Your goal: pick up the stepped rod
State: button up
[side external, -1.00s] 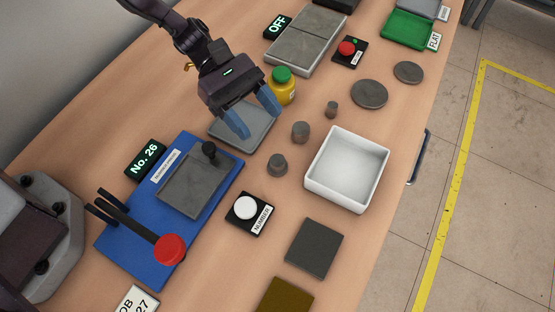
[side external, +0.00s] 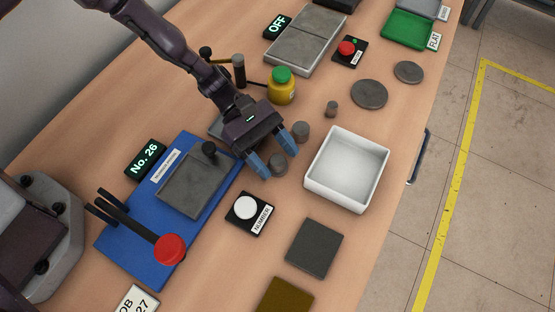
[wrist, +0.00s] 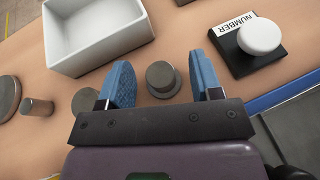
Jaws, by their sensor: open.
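The stepped rod (side external: 278,163), a short grey cylinder with a narrower top, stands upright on the table left of the white box. In the wrist view the stepped rod (wrist: 162,79) lies between the two blue fingers, with a gap on each side. My gripper (side external: 274,153) is open and empty, with a finger on either side of the rod; it also shows in the wrist view (wrist: 162,76). The exact fingertip height over the table is hard to tell.
A plain grey cylinder (side external: 301,131) stands close beside my far finger, with a smaller one (side external: 331,109) beyond it. A white open box (side external: 347,170) is to the right. A white number button (side external: 246,208) and a blue fixture (side external: 125,245) lie nearer the camera and left.

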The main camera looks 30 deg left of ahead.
jog(key=c, duration=0.9)
